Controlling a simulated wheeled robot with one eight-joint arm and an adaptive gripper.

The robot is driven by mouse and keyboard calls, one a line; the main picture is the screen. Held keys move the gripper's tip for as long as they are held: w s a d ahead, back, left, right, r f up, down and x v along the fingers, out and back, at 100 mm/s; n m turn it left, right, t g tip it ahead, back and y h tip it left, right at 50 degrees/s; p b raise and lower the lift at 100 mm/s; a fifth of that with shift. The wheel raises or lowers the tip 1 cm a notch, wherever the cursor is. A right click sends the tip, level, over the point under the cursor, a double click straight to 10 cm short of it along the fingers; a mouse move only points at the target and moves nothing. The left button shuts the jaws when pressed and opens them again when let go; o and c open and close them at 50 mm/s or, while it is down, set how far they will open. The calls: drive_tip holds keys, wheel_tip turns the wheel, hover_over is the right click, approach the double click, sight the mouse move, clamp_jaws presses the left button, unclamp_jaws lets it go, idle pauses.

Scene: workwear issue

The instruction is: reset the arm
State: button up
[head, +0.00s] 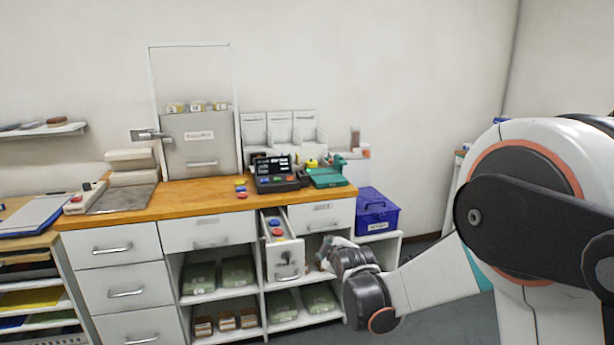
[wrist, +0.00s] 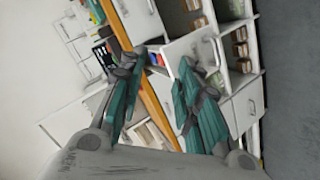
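My arm comes in from the right in the head view, bent down toward the counter. My gripper (head: 326,258) is low in front of the cabinet, just right of a pulled-out narrow drawer (head: 286,265). Its fingers are small and hard to make out there. In the wrist view my gripper (wrist: 155,70) has its two teal fingers spread well apart, with nothing held between them. The wooden counter edge and cabinet fronts show beyond the fingers.
The open drawer holds red and blue items (head: 275,223) and sticks out close to my gripper. The wooden counter (head: 200,190) carries a dark terminal (head: 275,175) and a teal device (head: 326,175). A blue box (head: 376,212) stands right. Floor beside it is clear.

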drive_tip(key=s+d+r+m+g, duration=0.1)
drive_tip(key=s+d+r+m, duration=0.15)
drive_tip(key=s, duration=0.45)
drive_tip(key=s+d+r+m+g+h, duration=0.1)
drive_tip(key=s+d+r+m, duration=0.1)
drive_tip(key=s+d+r, duration=0.3)
drive_tip(key=s+d+r+m+g, duration=0.1)
drive_tip(key=s+d+m, duration=0.15)
drive_tip(key=s, duration=0.55)
drive_tip(key=s+d+f+m+g, duration=0.1)
drive_tip(key=s+d+m, duration=0.1)
drive_tip(key=s, duration=0.8)
drive_tip(key=s+d+f+m+g+h, duration=0.1)
drive_tip(key=s+m, duration=0.3)
drive_tip(key=s, duration=0.6)
drive_tip(key=shift+d+f, duration=0.35)
drive_tip(key=shift+f, duration=0.1)
idle(1.1)
